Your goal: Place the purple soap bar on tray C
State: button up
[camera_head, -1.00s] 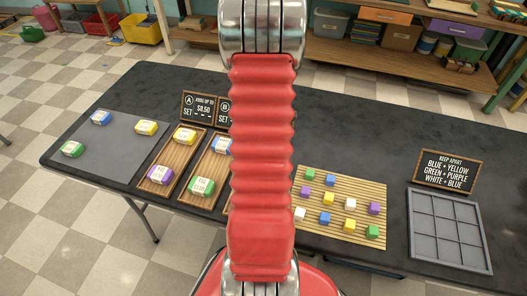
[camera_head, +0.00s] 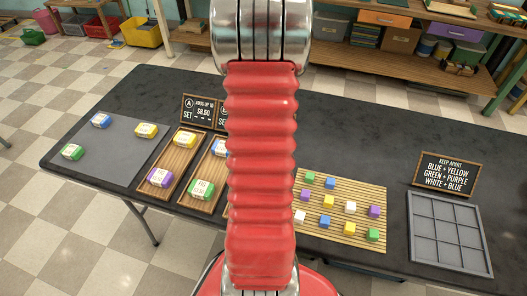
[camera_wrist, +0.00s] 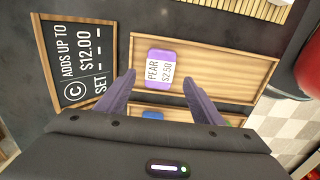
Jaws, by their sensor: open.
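In the wrist view a purple soap bar (camera_wrist: 172,70) labelled "PEAR $2.50" lies in a wooden tray (camera_wrist: 232,70), toward its left end. A black sign marked C (camera_wrist: 80,62), "ADDS UP TO $12.00", stands left of that tray. My gripper (camera_wrist: 159,80) is open, with nothing held. In the head view my arm hides this tray and my gripper. Another purple soap (camera_head: 159,177) lies in the leftmost tray (camera_head: 172,159).
A second tray (camera_wrist: 136,107) with a blue soap (camera_wrist: 152,115) shows partly behind my fingers. A grey mat (camera_head: 105,150) with several soaps is at the left. A slatted mat with small cubes (camera_head: 340,210) and a grey grid tray (camera_head: 447,233) are at the right.

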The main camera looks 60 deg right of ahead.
notch_tip(320, 180, up, 6)
jog(key=shift+r, duration=0.25)
dwell(0.5)
